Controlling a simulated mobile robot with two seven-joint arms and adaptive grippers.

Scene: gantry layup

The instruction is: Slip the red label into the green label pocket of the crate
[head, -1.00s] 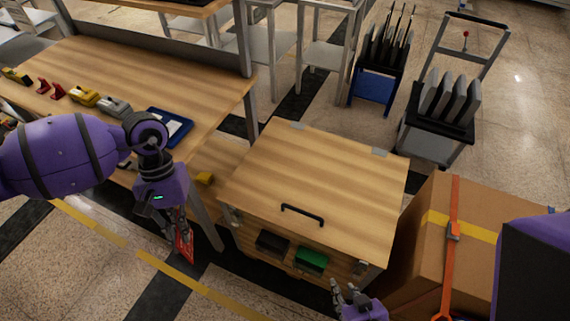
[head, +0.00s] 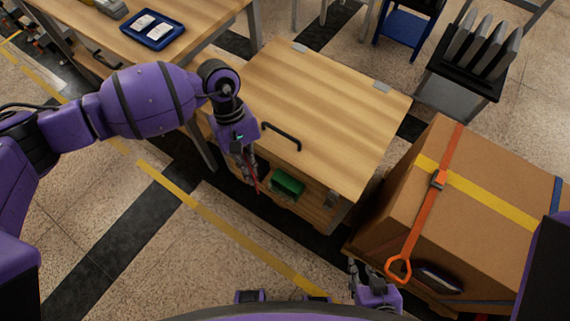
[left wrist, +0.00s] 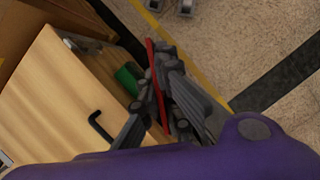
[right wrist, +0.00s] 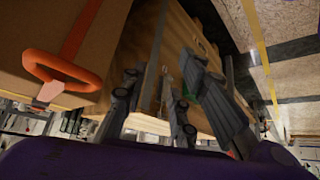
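The wooden crate (head: 330,120) has a closed lid with a black handle. The green label pocket (head: 287,182) is on its front side; it also shows in the left wrist view (left wrist: 127,78). My left gripper (head: 250,178) is shut on the red label (left wrist: 157,85), which stands out between its fingers, seen nearly edge-on. The label is in front of the crate, left of the green pocket in the head view; the gripper hides the front face left of the pocket. My right gripper (head: 362,277) is open and empty, low near the cardboard box, apart from the crate.
A large cardboard box (head: 480,205) with an orange strap stands right of the crate. A wooden workbench (head: 195,22) with a blue tray (head: 152,29) is at the back left. A cart (head: 460,85) with upright grey panels stands behind. The floor in front is clear.

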